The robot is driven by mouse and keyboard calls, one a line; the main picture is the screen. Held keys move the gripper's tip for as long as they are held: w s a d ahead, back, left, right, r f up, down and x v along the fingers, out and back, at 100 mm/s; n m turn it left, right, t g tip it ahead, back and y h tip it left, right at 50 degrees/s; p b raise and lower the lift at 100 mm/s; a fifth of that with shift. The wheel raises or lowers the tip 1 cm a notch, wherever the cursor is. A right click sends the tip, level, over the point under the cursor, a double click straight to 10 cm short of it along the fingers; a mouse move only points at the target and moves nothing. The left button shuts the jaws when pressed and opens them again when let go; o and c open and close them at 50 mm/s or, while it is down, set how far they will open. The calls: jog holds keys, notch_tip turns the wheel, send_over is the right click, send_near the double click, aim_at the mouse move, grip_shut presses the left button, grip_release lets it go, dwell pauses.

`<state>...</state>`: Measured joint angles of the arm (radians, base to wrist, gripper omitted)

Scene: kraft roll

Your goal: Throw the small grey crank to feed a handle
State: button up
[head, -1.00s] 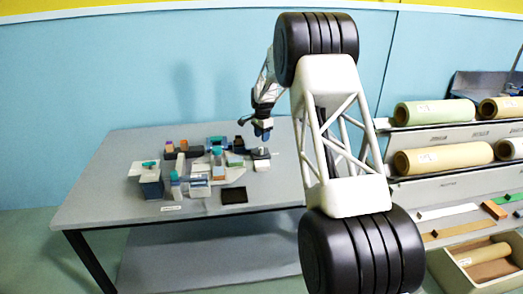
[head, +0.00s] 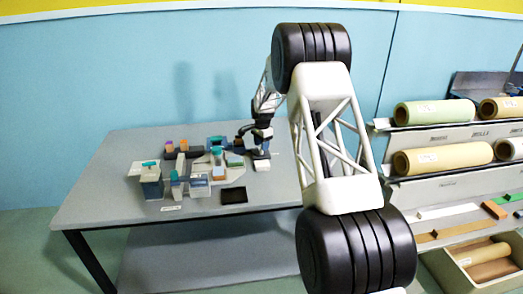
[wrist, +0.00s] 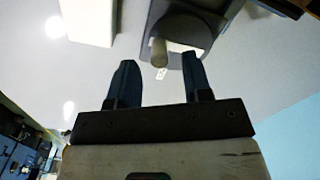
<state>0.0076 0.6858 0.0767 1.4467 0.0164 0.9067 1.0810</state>
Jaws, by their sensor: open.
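My gripper (head: 259,152) is over the right end of the group of things on the table. In the wrist view my gripper (wrist: 158,62) is open, its two dark blue fingers apart. A small pale grey-tan knob (wrist: 158,50), which looks like the crank's handle, shows beyond the fingertips, roughly in line with the gap between them. It stands out from a dark grey housing (wrist: 180,22). I cannot tell whether any finger touches it. In the head view my gripper hides most of this spot.
The grey table (head: 120,200) holds several small blocks and boxes left of my gripper. A black flat pad (head: 233,195) lies near the front. A shelf with paper rolls (head: 435,112) stands at the right. The table's front left is clear.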

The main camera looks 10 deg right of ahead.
jog(key=shift+f, duration=1.5)
grip_shut()
